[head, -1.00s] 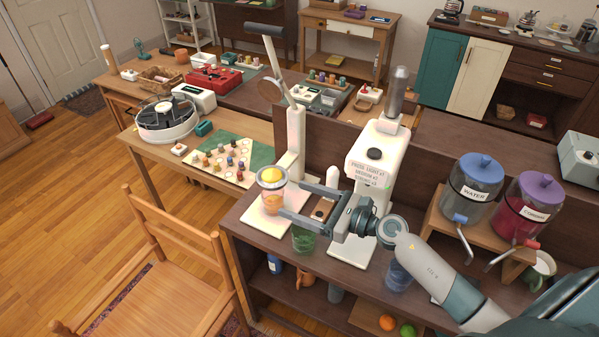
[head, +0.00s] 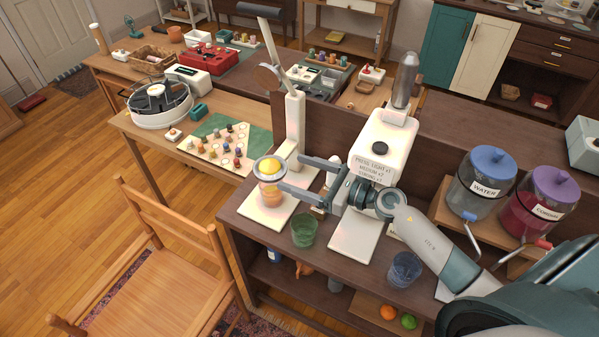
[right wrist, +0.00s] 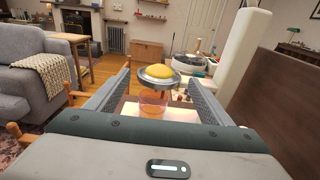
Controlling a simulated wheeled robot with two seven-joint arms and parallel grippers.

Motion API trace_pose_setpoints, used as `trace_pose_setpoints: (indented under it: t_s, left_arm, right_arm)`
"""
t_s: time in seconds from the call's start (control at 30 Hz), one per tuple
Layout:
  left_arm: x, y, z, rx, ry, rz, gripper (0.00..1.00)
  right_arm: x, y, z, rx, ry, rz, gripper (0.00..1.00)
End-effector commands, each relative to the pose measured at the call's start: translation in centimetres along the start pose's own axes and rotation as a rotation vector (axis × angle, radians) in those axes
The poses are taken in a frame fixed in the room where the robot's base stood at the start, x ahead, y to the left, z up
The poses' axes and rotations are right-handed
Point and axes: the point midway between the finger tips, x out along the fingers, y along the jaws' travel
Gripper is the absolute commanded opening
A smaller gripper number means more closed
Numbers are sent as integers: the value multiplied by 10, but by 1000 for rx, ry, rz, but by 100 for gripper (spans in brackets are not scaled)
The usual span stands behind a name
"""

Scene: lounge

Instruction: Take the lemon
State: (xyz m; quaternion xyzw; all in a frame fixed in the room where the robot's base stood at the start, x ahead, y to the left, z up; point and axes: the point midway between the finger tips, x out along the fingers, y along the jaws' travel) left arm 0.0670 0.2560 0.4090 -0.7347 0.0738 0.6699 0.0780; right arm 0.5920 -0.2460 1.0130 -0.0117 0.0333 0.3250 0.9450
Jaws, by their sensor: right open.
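In the right wrist view the lemon (right wrist: 159,71) is centred, in line with the gap between my fingers. My right gripper (head: 291,174) is open and empty, reaching in from the right with its fingers pointing at the lemon. The fingertips are close to the lemon's bowl; I cannot tell whether they touch it. My left gripper is not in view.
A green glass (head: 304,231) and a blue glass (head: 404,269) stand near the counter's front edge. A wooden chair (head: 170,250) is at the left.

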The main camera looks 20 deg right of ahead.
Motion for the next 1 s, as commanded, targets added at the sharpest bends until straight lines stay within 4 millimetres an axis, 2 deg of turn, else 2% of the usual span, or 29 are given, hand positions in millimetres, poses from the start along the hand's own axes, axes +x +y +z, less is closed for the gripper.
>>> trace_pose_setpoints:
  t_s: [0.47,1.0]
  left_arm:
    - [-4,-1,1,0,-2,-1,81]
    - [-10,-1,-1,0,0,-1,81]
  right_arm:
    - [12,0,1,1,-1,-1,75]
    - [55,0,1,0,-1,0,75]
